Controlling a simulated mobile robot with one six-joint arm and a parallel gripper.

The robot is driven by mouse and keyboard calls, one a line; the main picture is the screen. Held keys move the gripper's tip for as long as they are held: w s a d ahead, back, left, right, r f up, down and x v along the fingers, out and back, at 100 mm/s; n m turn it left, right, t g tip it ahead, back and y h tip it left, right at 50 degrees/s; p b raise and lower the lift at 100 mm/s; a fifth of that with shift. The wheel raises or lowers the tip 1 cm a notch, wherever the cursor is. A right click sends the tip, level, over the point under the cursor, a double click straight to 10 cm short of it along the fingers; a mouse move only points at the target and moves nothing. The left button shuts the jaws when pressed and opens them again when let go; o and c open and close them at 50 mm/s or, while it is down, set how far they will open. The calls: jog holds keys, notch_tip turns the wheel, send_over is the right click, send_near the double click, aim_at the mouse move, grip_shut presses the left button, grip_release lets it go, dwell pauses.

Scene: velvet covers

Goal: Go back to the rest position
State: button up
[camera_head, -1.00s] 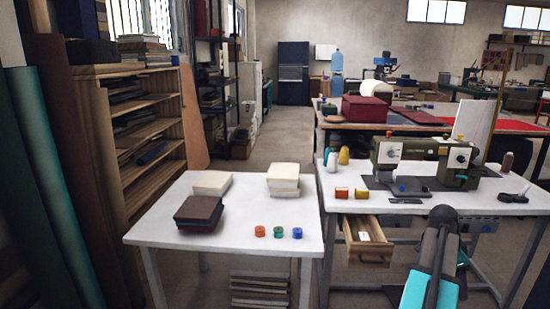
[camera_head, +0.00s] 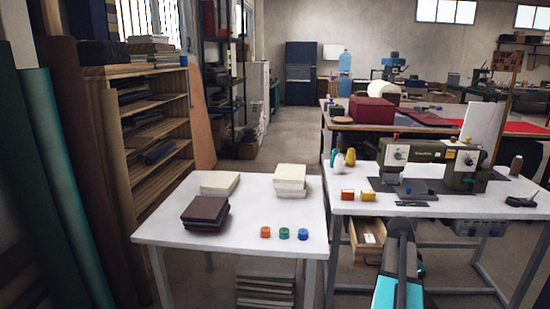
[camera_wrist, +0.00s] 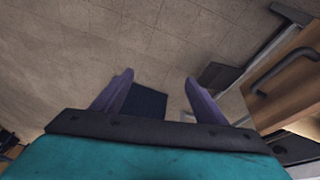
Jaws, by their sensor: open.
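My gripper (camera_wrist: 158,88) shows in the wrist view with its two purple fingers spread apart and nothing between them. It points down over bare tiled floor (camera_wrist: 130,40). A dark blue flat shape (camera_wrist: 146,104) lies beyond the fingers. In the head view my arm reaches in from the bottom at right of centre, in front of the sewing table (camera_head: 450,206); its fingers cannot be made out there. The open wooden drawer (camera_head: 366,242) of that table is just left of and behind my arm. The drawer with its dark handle also shows at the right of the wrist view (camera_wrist: 290,88).
A white table (camera_head: 270,215) at left bears a dark book stack (camera_head: 205,214), pale stacks and three small spools. A sewing machine (camera_head: 432,160) stands on the right table. A wooden shelf (camera_head: 150,130) stands at left. An open aisle (camera_head: 285,140) runs to the back.

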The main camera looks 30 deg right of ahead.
jog(key=w+a+f+n+y+p, duration=0.1)
jog(key=w+a+f+n, duration=0.15)
jog(key=a+f, duration=0.6)
jog(key=w+a+f+n+g+p, duration=0.1)
jog(key=w+a+f+n, duration=0.3)
jog(key=a, duration=0.8)
jog(key=w+a+f+n+y, duration=0.1)
jog(key=w+a+f, duration=0.1)
jog(key=a+f, duration=0.7)
jog(key=s+a+f+n, duration=0.4)
jog(key=s+a, duration=0.2)
jog(key=a, duration=0.3)
jog(key=s+a+f+n+g+p, duration=0.1)
jog(key=s+a+f+n, duration=0.3)
jog(key=a, duration=0.4)
jog(key=s+a+f+n+g+y+p, duration=0.1)
jog(key=s+a+f+n, duration=0.4)
jog(key=s+a, duration=0.3)
jog(key=shift+s+a+n, duration=0.25)
jog(key=shift+a+n, duration=0.5)
jog(key=shift+a, duration=0.1)
jog(key=shift+d, duration=0.1)
